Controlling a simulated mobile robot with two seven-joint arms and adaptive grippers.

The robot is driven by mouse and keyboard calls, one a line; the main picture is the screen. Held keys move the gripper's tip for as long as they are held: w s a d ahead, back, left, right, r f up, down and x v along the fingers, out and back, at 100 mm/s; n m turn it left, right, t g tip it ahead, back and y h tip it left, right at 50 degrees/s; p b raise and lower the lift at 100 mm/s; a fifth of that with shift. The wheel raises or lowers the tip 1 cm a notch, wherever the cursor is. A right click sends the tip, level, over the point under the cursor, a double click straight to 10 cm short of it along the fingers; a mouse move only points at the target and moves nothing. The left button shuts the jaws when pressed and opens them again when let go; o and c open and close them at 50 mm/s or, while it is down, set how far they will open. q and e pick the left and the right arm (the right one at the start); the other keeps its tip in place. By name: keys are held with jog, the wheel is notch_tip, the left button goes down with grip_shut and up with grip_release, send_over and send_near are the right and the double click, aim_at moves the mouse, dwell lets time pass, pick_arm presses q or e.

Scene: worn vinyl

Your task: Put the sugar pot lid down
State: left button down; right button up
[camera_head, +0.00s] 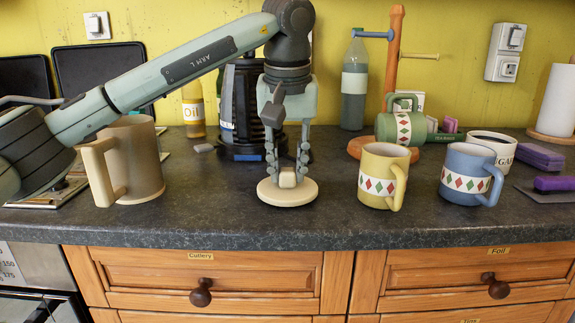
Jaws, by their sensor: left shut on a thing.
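The sugar pot lid (287,194) is a cream disc with a square knob, low over the front middle of the dark counter. I cannot tell for sure whether it touches the counter. My left gripper (287,174) points straight down and is shut on the knob, with the lid about level. A white pot (504,150) with partly hidden lettering, probably the sugar pot, stands uncovered at the right, behind the blue mug. My right gripper is not in view.
A yellow mug (382,172) and a blue mug (467,177) stand right of the lid. A beige jug (137,165) is at the left. A black appliance (245,110) stands behind my gripper. The counter (225,205) is clear on both sides of the lid.

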aim_at(288, 196)
pick_arm(q)
jog(key=shift+f, duration=0.15)
jog(key=c, duration=1.3)
grip_release()
jog(key=shift+o, duration=0.2)
jog(key=v, duration=1.2)
